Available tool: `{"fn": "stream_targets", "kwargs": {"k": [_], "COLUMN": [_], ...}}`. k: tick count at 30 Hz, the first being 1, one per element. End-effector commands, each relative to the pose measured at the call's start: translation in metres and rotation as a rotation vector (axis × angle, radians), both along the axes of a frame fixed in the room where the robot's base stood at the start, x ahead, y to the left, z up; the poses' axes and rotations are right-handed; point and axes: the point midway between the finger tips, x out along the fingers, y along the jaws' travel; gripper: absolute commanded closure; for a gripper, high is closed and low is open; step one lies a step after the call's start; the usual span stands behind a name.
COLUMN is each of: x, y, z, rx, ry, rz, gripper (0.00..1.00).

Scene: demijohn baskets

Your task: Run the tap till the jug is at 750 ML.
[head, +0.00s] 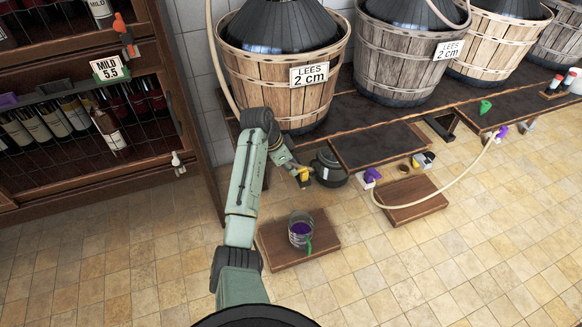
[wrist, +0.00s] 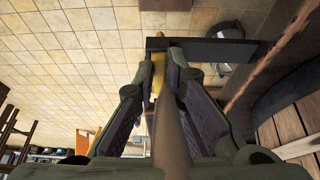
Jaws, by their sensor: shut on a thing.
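The jug (head: 301,231) stands upright on a low wooden board on the floor. It is clear, with purple contents; its marks and level are too small to read. A green part shows at its side. My gripper (head: 303,176) is above and behind the jug in the head view, around a small yellow tap piece (head: 305,173). In the wrist view my gripper (wrist: 160,92) is shut with the yellow piece (wrist: 158,72) at its fingertips. A tan hose (wrist: 171,140) runs between the fingers towards it. I cannot tell whether liquid is flowing.
The jug's board (head: 272,247) has clear floor in front. A basket labelled LEES 2 cm (head: 270,85) stands behind, with more baskets to its right. A bottle rack (head: 85,150) is at left. A looped hose (head: 440,198) and a second low board (head: 425,207) lie right.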

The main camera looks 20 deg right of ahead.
Motion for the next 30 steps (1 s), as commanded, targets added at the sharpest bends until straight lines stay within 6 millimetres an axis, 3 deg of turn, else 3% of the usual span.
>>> {"fn": "stream_targets", "kwargs": {"k": [13, 24, 25, 30], "x": [-0.019, -0.019, -0.019, -0.019], "y": [-0.005, -0.005, -0.005, -0.005], "z": [0.004, 0.0, 0.0, 0.0], "rx": [-0.001, 0.0, 0.0, 0.0], "ry": [0.002, 0.0, 0.0, 0.0], "rz": [0.383, 0.422, 0.422, 0.421], "gripper": [1.0, 1.0, 0.87, 0.76]}}
